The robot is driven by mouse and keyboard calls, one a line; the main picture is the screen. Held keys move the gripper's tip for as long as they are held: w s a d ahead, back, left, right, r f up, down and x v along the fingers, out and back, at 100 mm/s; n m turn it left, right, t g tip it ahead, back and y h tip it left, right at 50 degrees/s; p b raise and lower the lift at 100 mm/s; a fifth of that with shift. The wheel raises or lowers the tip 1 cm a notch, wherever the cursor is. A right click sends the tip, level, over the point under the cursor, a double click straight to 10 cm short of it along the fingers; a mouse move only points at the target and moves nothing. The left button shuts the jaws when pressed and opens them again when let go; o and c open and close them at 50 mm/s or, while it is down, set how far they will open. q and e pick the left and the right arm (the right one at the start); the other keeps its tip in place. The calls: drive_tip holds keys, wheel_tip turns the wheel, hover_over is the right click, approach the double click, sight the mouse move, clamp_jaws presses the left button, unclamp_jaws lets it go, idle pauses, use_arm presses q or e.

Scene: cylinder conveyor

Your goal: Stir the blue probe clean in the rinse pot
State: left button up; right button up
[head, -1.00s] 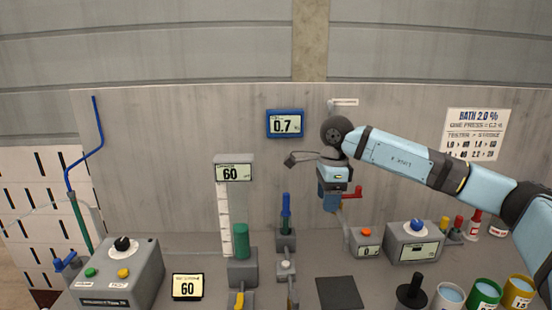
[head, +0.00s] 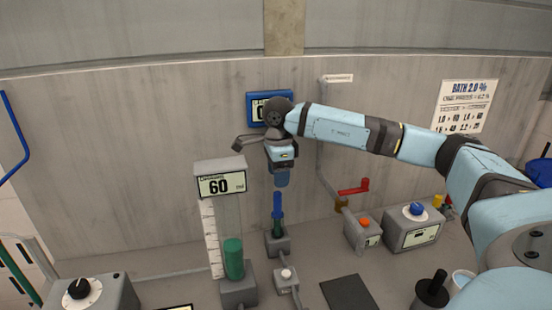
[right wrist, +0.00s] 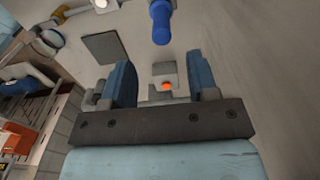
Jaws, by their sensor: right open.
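The blue probe (head: 277,208) stands upright in a grey holder (head: 277,243) on the bench. Its round blue top (right wrist: 160,22) shows at the top of the right wrist view, ahead of the fingers. My right gripper (head: 281,178) is open and empty just above the probe, apart from it. In the right wrist view my gripper's two blue fingers (right wrist: 161,82) are spread with nothing between them. A white cup (head: 462,279) at the lower right is partly hidden by my arm; I cannot tell whether it is the rinse pot. My left gripper is not in view.
A gauge stand reading 60 (head: 220,184) with a green cylinder (head: 233,258) is close left of the probe. A red-handled tap (head: 353,188), an orange-button box (head: 362,232) and a blue-knob box (head: 411,232) are to the right. A dark mat (head: 347,293) lies in front.

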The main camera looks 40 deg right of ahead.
sight(277, 193)
wheel_tip(277, 193, down, 9)
drive_tip(key=shift+w+f+p, duration=0.1)
drive_tip(key=shift+w+p, duration=0.05)
drive_tip(key=shift+p, duration=0.25)
drive_tip(key=shift+c, duration=0.2)
clamp_jaws()
drive_tip(key=c, duration=0.8)
unclamp_jaws()
clamp_jaws()
drive_tip(key=shift+r, duration=0.2)
